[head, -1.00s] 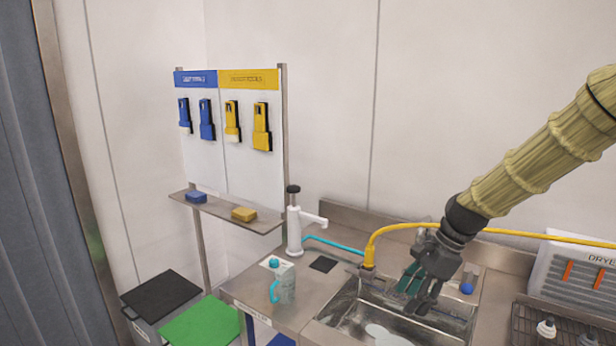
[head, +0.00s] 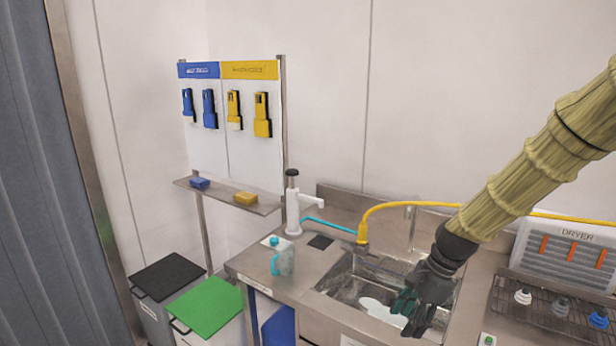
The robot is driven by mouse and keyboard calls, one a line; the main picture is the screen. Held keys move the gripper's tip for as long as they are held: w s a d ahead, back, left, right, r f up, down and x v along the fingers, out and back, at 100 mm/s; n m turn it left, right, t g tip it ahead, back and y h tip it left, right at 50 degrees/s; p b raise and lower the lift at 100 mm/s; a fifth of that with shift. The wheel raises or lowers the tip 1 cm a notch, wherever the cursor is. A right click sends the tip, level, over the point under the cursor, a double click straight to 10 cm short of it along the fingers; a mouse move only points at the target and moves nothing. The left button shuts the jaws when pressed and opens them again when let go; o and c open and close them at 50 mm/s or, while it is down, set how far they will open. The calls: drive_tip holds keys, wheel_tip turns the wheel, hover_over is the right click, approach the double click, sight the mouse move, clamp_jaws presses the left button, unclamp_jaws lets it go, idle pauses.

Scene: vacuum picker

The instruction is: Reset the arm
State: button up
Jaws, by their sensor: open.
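My gripper (head: 412,316) hangs at the end of my arm on the right of the head view, over the front right part of the metal sink (head: 335,283). Its dark fingers with green pads point down and are apart, with nothing seen between them. My forearm, in a tan ribbed sleeve, slopes up to the upper right. A pale object (head: 378,308) lies in the sink, partly hidden behind the gripper.
A yellow hose (head: 400,206) runs behind my arm. A white pump bottle (head: 293,212) and a jug (head: 281,258) stand left of the sink. A rack (head: 545,310) with suction cups and a dryer (head: 565,255) stand right. A tool board (head: 235,150) and lidded bins (head: 205,308) are left.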

drive_tip(key=s+f+n+h, duration=0.1)
drive_tip(key=s+f+n, duration=0.1)
drive_tip(key=s+f, duration=0.45)
drive_tip(key=s+f+n+h, duration=0.1)
drive_tip(key=s+f+n, duration=0.2)
drive_tip(key=f, duration=0.7)
drive_tip(key=s+f+n+h, duration=0.1)
drive_tip(key=s+f+n, duration=0.1)
drive_tip(key=s+f, duration=0.45)
drive_tip(key=s+f+n, duration=0.4)
drive_tip(key=s+f, duration=0.2)
drive_tip(key=s, duration=0.4)
drive_tip(key=s+f+n+h, duration=0.1)
drive_tip(key=s+f+n, duration=0.4)
drive_tip(key=s, duration=0.4)
drive_tip(key=shift+s+a+f, duration=0.35)
drive_tip(key=shift+a+f, duration=0.1)
drive_tip(key=shift+f, duration=0.15)
